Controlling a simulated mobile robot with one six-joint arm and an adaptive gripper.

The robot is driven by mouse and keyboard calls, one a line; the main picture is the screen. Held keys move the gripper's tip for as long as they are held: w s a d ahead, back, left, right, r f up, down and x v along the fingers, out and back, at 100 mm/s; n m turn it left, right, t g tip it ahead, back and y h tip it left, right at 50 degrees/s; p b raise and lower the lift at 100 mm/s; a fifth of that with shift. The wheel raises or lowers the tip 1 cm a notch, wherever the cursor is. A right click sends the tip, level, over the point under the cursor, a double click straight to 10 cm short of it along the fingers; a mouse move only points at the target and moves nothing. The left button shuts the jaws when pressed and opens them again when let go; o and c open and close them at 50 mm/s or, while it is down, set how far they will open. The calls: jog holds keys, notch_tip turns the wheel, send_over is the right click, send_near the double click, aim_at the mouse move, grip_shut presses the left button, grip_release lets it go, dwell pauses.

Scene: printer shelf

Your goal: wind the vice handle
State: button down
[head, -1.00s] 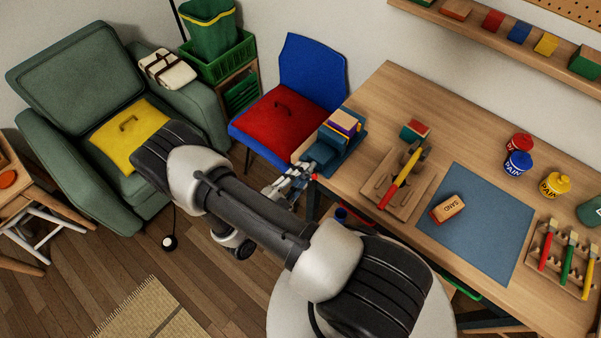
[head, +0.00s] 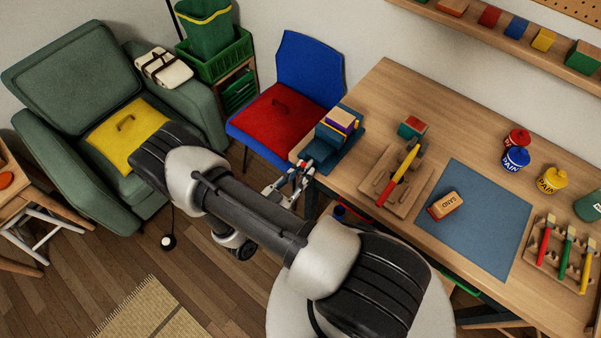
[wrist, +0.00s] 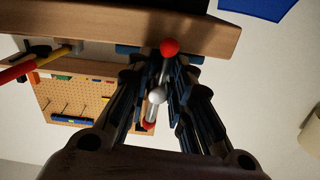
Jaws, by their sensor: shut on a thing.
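The blue vice (head: 326,150) is mounted at the left end of the workbench, with a wood, purple and yellow stack of blocks (head: 342,121) at its jaws. Its handle is a thin bar with red ball ends (wrist: 169,47) and a grey round hub (wrist: 157,96), seen in the wrist view. My gripper (head: 299,175) is at the vice's front, just off the bench edge. In the wrist view, my gripper (wrist: 165,76) has its fingers on both sides of the bar and is shut on it. The lower red ball shows partly between the fingers.
The workbench (head: 385,95) edge is close to my gripper. A red-cushioned blue chair (head: 310,70) stands just behind the vice. A wooden tool rack (head: 385,190) with a yellow-and-red tool lies right of the vice.

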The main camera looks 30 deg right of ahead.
jog(key=shift+n, duration=0.5)
jog(key=c, duration=1.7)
grip_release()
jog(key=shift+o, duration=0.2)
jog(key=shift+s+a, duration=0.1)
jog(key=v, duration=1.1)
jog(key=shift+s+a, duration=0.15)
jog(key=shift+a, duration=0.25)
jog(key=shift+r, duration=0.15)
